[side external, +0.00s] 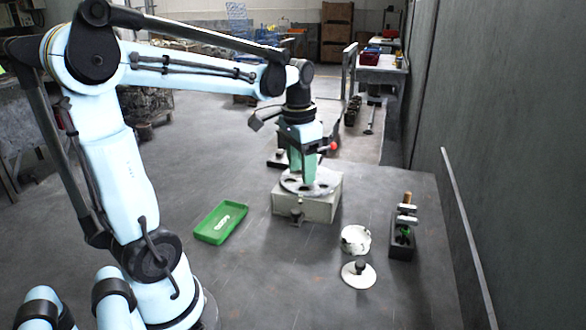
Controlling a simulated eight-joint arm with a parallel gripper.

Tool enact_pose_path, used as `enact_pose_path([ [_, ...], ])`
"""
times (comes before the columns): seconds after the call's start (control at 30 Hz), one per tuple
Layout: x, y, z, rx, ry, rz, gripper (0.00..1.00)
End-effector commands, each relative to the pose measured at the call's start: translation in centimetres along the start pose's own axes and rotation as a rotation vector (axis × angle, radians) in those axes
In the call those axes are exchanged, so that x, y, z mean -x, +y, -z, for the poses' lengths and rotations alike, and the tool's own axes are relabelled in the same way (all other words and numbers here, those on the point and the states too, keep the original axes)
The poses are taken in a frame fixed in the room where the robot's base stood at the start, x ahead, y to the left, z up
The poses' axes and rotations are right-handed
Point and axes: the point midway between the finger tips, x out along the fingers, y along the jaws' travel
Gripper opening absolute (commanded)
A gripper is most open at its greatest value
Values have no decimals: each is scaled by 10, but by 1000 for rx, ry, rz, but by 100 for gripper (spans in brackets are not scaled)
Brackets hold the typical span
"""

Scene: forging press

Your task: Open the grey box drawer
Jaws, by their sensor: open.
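The grey box (306,206) stands on the dark table, right of the middle. Its front face carries a small dark handle (297,214), and I see no open gap at the drawer. A round grey plate with holes (318,187) lies on top of the box. My gripper (303,172) points down just above this plate, with green fingers. The fingers are open; I cannot tell whether they touch the plate. The gripper is above and behind the handle, apart from it.
A green tray (222,222) lies left of the box. A white cylinder (355,239) and a white disc with a knob (358,274) stand to the right front. A black holder (403,238) stands farther right, near the wall (510,130). The table in front of the box is clear.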

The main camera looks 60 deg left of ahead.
Motion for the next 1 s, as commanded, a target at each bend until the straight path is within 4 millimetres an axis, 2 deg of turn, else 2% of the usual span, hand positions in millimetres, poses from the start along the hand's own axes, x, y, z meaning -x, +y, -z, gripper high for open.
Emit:
enact_pose_path([
  [0.1,-2,-17,1,3,-52,-21,54],
  [0.37,-11,-23,0,0,-77,-33,54],
  [1.0,-100,-20,-7,0,-75,-31,54],
])
